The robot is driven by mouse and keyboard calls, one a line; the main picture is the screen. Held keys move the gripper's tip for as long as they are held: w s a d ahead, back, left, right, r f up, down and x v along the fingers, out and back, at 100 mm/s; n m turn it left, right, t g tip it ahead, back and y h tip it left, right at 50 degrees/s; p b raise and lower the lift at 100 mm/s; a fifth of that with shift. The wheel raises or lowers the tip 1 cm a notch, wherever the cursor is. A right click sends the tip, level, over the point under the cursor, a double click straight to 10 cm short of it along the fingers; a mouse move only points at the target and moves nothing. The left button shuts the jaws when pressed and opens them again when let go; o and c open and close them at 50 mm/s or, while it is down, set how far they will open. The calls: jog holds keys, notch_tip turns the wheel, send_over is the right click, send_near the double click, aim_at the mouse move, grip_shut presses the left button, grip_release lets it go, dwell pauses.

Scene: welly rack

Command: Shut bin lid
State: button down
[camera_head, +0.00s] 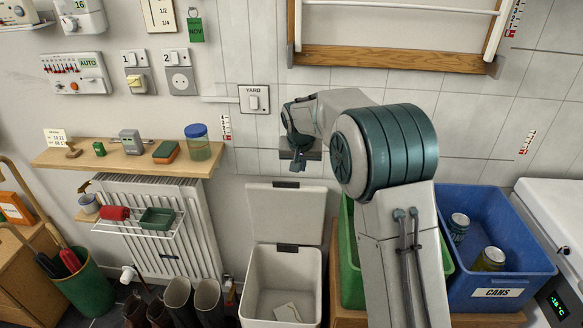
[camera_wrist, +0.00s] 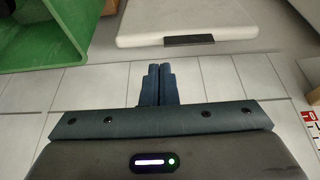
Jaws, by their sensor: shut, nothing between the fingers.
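The bin (camera_head: 250,285) is a pale box standing on the floor in the middle of the head view, with a small pale item inside. Its lid (camera_head: 286,215) stands open, upright at the back, with a dark tab (camera_head: 286,185) on its top edge. In the wrist view the lid (camera_wrist: 170,22) is a pale panel beyond the fingertips, its dark tab (camera_wrist: 189,40) to their right. My gripper (camera_head: 297,168) is shut and empty, above the lid's top edge near the wall. In the wrist view the fingers (camera_wrist: 159,67) are together, apart from the lid.
A green crate (camera_head: 348,285) stands right of the bin, partly hidden by my arm. A blue crate (camera_head: 520,275) with cans is farther right. Boots (camera_head: 180,300) and a radiator (camera_head: 165,250) are left of the bin. A wall shelf (camera_head: 110,162) holds small items.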

aim_at(292, 186)
jog(key=w+a+f, duration=0.1)
jog(key=w+f, duration=0.1)
jog(key=f, duration=0.1)
jog(key=w+a+f+p, duration=0.1)
jog(key=w+f, duration=0.1)
jog(key=f, duration=0.1)
jog(key=w+a+f, duration=0.1)
jog(key=w+f, duration=0.2)
jog(key=f, duration=0.1)
jog(key=shift+w, duration=0.1)
dwell(0.4)
